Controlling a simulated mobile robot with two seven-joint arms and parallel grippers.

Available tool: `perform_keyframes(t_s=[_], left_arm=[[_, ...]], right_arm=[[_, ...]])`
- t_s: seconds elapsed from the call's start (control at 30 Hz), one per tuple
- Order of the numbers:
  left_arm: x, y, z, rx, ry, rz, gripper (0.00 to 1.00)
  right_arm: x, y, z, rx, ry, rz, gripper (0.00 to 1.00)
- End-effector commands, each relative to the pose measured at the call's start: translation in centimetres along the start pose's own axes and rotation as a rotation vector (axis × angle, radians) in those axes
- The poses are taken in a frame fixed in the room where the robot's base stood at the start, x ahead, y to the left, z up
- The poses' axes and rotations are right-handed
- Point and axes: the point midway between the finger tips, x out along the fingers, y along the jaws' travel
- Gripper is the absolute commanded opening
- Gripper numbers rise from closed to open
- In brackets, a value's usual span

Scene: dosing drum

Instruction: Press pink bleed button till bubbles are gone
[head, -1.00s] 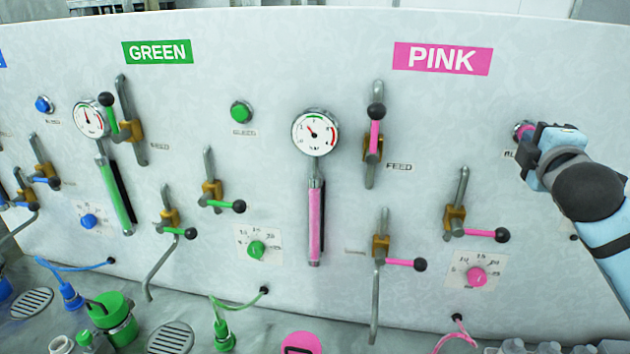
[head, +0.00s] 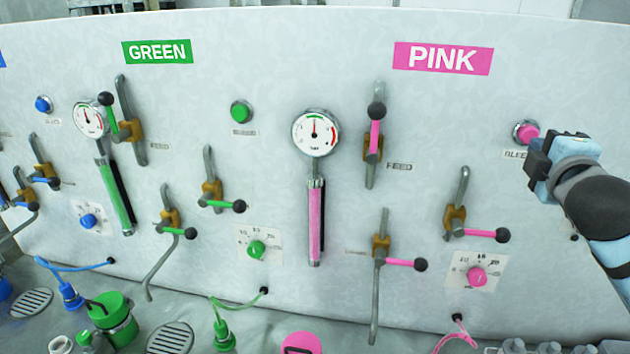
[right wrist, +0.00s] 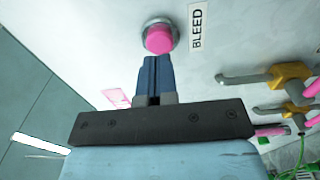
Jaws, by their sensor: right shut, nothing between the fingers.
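The pink bleed button (head: 525,131) is a round knob in a metal collar on the white panel, right of the PINK sign. It also shows in the right wrist view (right wrist: 159,39), beside the BLEED label. My right gripper (head: 541,152) is shut and empty, its fingertips just in front of the button; they look slightly apart from it, though contact is hard to judge. The pink sight tube (head: 316,220) looks evenly pink, with no bubbles I can make out. The pink gauge (head: 315,133) above it has its needle near upright. My left gripper is not in view.
Pink-handled valves stick out from the panel, including the feed valve (head: 375,135) and a lower right valve (head: 460,220). A pink dial (head: 476,276) sits below. The green bleed button (head: 241,111) is further left. The panel around the pink button is mostly clear.

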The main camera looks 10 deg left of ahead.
Motion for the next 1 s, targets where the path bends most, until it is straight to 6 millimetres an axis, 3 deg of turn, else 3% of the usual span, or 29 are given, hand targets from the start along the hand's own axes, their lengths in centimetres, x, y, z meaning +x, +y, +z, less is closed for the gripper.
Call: perform_keyframes(t_s=[0.5, 1.0], left_arm=[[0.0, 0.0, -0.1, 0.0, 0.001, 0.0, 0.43], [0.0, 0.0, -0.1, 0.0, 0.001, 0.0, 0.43]], right_arm=[[-5.9, -0.1, 0.0, 0.0, 0.0, -0.001, 0.0], [-6.3, -0.1, 0.0, 0.001, 0.0, -0.002, 0.0]])
